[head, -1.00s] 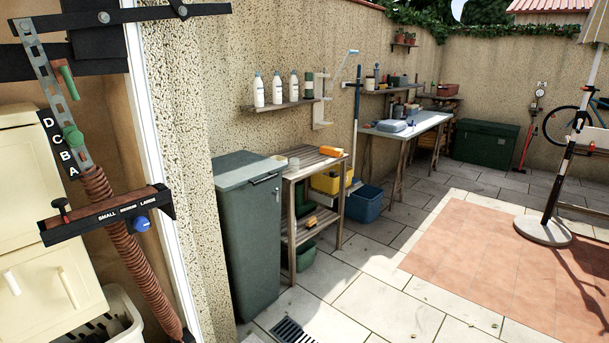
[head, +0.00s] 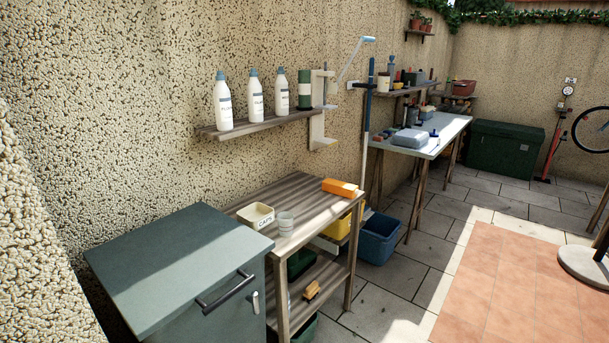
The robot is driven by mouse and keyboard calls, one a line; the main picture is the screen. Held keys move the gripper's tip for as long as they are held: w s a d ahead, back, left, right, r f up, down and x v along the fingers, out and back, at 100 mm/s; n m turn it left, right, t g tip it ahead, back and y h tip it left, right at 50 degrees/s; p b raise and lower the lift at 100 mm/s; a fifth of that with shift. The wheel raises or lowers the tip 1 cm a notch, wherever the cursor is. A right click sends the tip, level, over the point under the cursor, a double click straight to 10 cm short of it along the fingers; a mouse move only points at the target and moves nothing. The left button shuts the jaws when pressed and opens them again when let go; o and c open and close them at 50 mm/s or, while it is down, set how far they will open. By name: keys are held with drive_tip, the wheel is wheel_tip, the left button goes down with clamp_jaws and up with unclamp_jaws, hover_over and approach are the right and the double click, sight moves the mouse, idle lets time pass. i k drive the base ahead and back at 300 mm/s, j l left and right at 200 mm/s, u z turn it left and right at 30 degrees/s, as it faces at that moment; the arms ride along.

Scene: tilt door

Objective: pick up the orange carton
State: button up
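An orange carton (head: 341,188) lies on its long side on the top of a slatted wooden bench (head: 302,200), near the bench's far right end. A cream box marked CAPS (head: 256,215) and a small translucent cup (head: 285,223) stand on the same top, nearer to me and apart from the carton. My gripper is not in view.
A grey-green lidded bin (head: 175,270) stands in front of the bench. A shelf (head: 262,125) with white bottles hangs above it. A blue tub (head: 379,238) and a yellow bin (head: 337,228) are by the bench. Paved floor (head: 400,285) to the right is clear.

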sight(337, 188)
drive_tip(key=i, duration=0.8)
drive_tip(key=i+l+u, duration=0.15)
drive_tip(key=i, duration=1.4)
drive_tip(key=l+u, duration=0.05)
